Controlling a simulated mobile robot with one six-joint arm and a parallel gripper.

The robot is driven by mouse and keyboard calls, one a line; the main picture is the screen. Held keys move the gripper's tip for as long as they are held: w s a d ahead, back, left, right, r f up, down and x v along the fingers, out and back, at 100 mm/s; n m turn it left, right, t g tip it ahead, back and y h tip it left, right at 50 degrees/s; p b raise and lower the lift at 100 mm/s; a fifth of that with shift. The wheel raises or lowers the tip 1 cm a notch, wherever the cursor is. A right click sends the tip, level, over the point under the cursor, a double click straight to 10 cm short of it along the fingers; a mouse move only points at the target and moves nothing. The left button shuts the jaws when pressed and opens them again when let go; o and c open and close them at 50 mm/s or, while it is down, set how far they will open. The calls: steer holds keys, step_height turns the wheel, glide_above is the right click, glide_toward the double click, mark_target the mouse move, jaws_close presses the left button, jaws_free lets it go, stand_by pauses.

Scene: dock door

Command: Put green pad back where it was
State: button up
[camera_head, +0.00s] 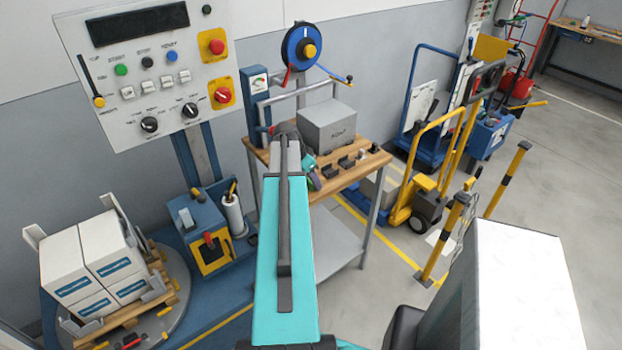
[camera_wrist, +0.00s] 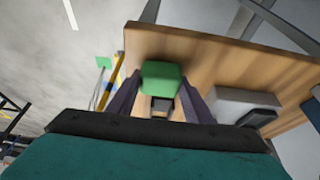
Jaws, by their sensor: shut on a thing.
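A green pad (camera_wrist: 162,77) with rounded corners sits between the two dark purple fingers of my gripper (camera_wrist: 160,88) in the wrist view. My gripper is shut on it. A dark and grey part shows just below the pad between the fingers. The wooden table top (camera_wrist: 220,65) lies beyond the pad; I cannot tell whether they touch. In the head view my gripper (camera_head: 312,174) is over the left part of the wooden table (camera_head: 345,183), largely hidden behind my teal arm, with a bit of green showing beside it.
Several small dark blocks (camera_head: 345,163) stand in a row on the table, right of my gripper. A grey box (camera_head: 328,125) stands behind them. A blue reel (camera_head: 303,47) stands above. A control panel (camera_head: 150,70) is at left, a yellow cart (camera_head: 425,185) at right.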

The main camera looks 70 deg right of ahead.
steer(key=shift+f, duration=0.15)
steer(key=o, duration=0.9)
steer(key=shift+o, duration=0.2)
steer(key=shift+r, duration=0.2)
steer(key=b+v, duration=0.3)
steer(key=v, duration=0.9)
steer(key=shift+a+f, duration=0.1)
steer(key=shift+f, duration=0.05)
